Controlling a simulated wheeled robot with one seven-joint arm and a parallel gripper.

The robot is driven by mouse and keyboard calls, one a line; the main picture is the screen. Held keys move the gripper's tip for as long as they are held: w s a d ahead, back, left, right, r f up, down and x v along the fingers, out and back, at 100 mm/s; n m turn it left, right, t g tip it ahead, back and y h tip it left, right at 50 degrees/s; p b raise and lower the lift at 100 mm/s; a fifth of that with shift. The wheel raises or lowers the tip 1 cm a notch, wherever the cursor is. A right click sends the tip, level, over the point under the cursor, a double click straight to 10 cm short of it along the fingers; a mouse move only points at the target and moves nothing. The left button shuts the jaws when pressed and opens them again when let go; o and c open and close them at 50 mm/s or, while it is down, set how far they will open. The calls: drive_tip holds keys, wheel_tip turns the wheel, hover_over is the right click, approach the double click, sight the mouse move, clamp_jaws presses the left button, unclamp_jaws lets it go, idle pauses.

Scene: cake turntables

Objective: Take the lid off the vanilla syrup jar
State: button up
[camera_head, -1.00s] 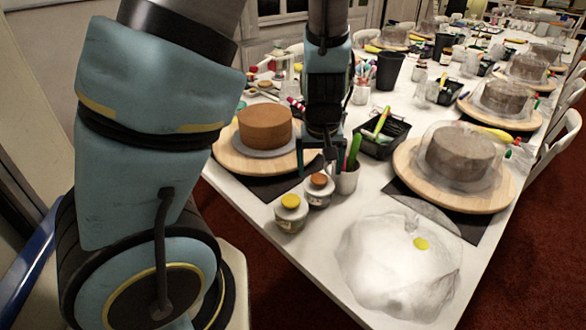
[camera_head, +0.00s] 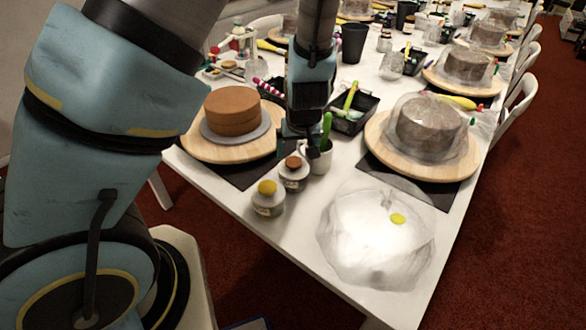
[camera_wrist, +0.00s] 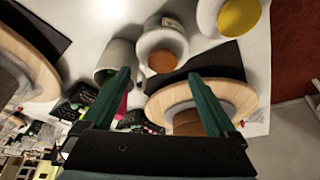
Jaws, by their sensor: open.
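Two small jars stand side by side at the table's near end. One jar (camera_head: 268,207) has a yellow lid (camera_head: 267,187); the other (camera_head: 293,181) has a brown lid (camera_head: 293,162). I cannot read their labels, so I cannot tell which is vanilla syrup. My gripper (camera_head: 305,141) is above the table, just behind the brown-lidded jar, its fingers partly hidden. In the wrist view my gripper (camera_wrist: 158,75) is open and empty, both fingers apart. There the brown lid (camera_wrist: 162,61) shows between and beyond the fingertips, and the yellow lid (camera_wrist: 239,17) is at upper right.
A white cup (camera_head: 319,161) with a green-handled tool stands right beside the brown-lidded jar. A brown cake (camera_head: 232,110) on a wooden turntable (camera_head: 195,147) is to the left. A wrapped cake (camera_head: 427,122), a black tray (camera_head: 345,126) and a clear plastic wrap (camera_head: 360,255) are to the right.

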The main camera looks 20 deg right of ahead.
sight(294, 161)
drive_tip(key=shift+a+x, duration=0.1)
drive_tip(key=shift+x, duration=1.25)
drive_tip(key=shift+a+x, duration=0.15)
drive_tip(key=shift+x, duration=1.15)
drive_tip(key=c, duration=1.4)
